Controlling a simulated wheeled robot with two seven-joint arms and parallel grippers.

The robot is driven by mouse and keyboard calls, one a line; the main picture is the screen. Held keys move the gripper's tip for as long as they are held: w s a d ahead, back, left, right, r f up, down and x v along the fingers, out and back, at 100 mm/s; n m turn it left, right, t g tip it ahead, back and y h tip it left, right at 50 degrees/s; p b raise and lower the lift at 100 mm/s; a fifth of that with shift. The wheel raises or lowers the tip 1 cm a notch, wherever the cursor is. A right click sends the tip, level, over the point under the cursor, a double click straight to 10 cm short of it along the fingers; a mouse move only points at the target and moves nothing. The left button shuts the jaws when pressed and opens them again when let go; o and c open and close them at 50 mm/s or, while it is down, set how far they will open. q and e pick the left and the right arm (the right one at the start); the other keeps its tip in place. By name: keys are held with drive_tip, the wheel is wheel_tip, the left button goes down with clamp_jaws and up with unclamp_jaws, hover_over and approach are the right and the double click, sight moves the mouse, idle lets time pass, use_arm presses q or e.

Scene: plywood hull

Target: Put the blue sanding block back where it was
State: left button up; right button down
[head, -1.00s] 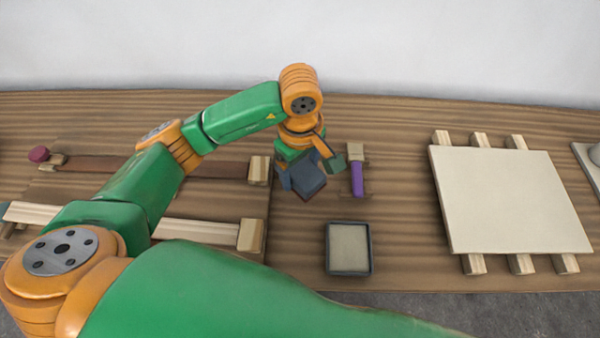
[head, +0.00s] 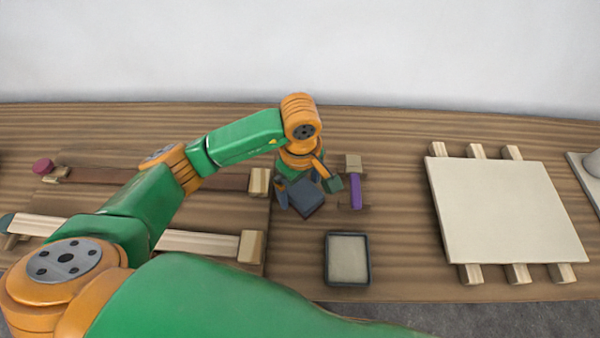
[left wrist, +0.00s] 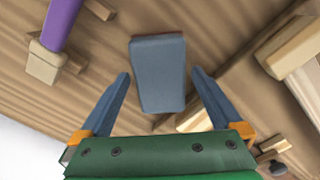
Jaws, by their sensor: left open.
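The blue sanding block (head: 308,198), a dull grey-blue wedge-like block, is at the middle of the bench. My left gripper (head: 308,186) is over it, with its blue fingers apart. In the left wrist view the block (left wrist: 160,75) lies between the two fingers (left wrist: 160,76), with a narrow gap on each side. I cannot tell for sure whether its underside rests on the bench. My right gripper is not in view.
A dark-rimmed tray with a beige inside (head: 333,270) stands in front of the block. A purple-handled tool (head: 355,190) lies close to its right. Wooden strips and blocks (head: 252,246) lie left. A pale panel (head: 505,210) on battens lies right.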

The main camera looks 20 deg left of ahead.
sight(300, 189)
use_arm(q)
wheel_tip(300, 189, up, 11)
idle(0.5)
